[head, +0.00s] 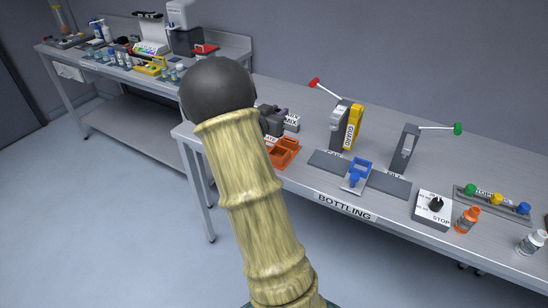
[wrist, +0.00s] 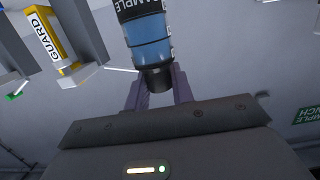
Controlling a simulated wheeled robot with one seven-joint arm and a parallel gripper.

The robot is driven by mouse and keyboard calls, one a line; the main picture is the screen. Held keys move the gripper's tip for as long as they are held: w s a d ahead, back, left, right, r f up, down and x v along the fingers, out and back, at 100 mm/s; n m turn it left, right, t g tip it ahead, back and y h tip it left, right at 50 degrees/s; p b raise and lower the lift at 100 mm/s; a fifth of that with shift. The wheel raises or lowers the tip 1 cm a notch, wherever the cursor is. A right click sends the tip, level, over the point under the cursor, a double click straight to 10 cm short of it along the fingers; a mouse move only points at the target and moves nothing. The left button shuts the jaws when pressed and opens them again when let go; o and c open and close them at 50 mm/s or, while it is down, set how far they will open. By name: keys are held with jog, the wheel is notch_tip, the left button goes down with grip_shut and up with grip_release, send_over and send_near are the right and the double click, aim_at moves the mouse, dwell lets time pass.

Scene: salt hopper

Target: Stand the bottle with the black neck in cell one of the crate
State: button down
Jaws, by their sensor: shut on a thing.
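My gripper (wrist: 158,88) is shut on a bottle with a black neck (wrist: 150,42); its dark neck end lies between the purple fingers. The bottle has a blue body and a dark band lettered SAMPLE, and its far end is cut off by the frame edge.
On the bottling bench (head: 335,200) stand a guard post (head: 352,128), a lever post (head: 405,150), a blue holder (head: 356,176) and a stop dial (head: 434,208). A cluttered bench (head: 110,68) is behind.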

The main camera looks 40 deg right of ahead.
jog(key=shift+s+d, duration=0.15)
jog(key=shift+s, duration=0.3)
notch_tip(320, 180, down, 6)
jog(key=shift+w+f, duration=0.1)
jog(key=shift+f, duration=1.85)
jog(key=shift+f+b, duration=0.2)
jog(key=shift+b, duration=0.15)
jog(key=c, duration=1.2)
grip_release()
jog(key=shift+r, duration=0.2)
